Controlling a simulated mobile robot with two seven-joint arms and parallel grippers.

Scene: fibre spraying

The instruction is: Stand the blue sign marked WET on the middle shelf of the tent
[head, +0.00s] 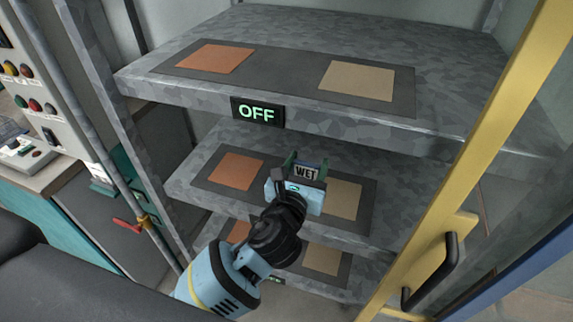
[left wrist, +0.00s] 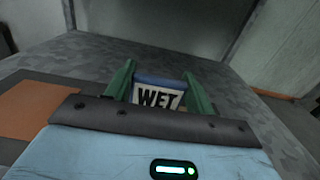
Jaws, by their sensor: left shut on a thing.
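The blue sign marked WET (head: 306,172) is between the green fingers of my left gripper (head: 305,168), which is shut on it. My right gripper is not in view.
The top shelf (head: 455,115) bears an OFF display (head: 257,112) on its front edge and overhangs the middle shelf. A yellow door frame (head: 480,150) with a black handle (head: 432,275) stands at right. A control panel (head: 35,80) is at left.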

